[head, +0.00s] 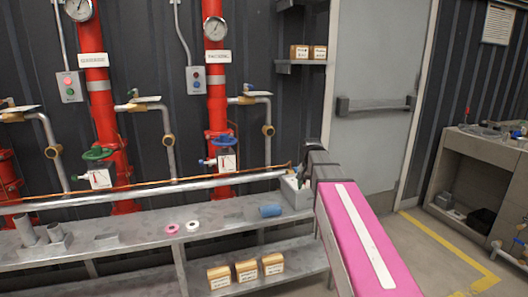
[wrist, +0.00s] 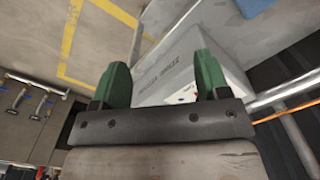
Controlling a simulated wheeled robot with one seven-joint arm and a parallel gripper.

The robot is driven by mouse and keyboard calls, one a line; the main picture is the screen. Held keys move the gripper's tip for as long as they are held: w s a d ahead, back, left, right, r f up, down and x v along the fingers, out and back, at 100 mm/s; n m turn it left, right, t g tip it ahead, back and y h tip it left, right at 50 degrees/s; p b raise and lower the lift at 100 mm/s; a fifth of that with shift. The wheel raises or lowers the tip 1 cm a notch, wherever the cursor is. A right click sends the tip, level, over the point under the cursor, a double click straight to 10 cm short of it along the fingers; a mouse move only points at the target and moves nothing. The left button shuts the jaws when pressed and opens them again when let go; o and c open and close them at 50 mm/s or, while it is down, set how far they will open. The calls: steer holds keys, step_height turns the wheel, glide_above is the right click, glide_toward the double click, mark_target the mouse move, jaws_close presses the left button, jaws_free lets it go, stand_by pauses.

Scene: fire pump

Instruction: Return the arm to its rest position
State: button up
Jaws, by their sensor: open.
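My arm (head: 368,240), pink with a white stripe, reaches from the bottom right of the head view towards the right end of the metal bench. Its dark far end (head: 318,160) is over or near a small grey bin on the bench. My gripper (wrist: 162,75) shows in the wrist view as two green fingers, spread apart with nothing held between them. The grey bin (wrist: 172,65) with lettering on its side lies beyond and between the fingers; I cannot tell the exact distance. In the head view, the fingers are hidden.
Red pipes (head: 217,100) with valves rise behind. A grey door (head: 375,90) and a side counter (head: 480,150) are to the right. Floor between arm and counter is clear.

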steer(key=s+f+n, duration=0.2)
steer(key=s+f, duration=0.6)
steer(key=f, duration=0.3)
steer(key=shift+f, duration=0.3)
steer(key=s+f+n, duration=0.1)
steer(key=s+f, duration=0.4)
steer(key=s+f+n, duration=0.1)
steer(key=s+f, duration=0.4)
steer(key=shift+s+f+n, duration=0.3)
steer(key=shift+s+f, duration=0.05)
steer(key=shift+f, duration=0.05)
steer(key=shift+c, duration=0.4)
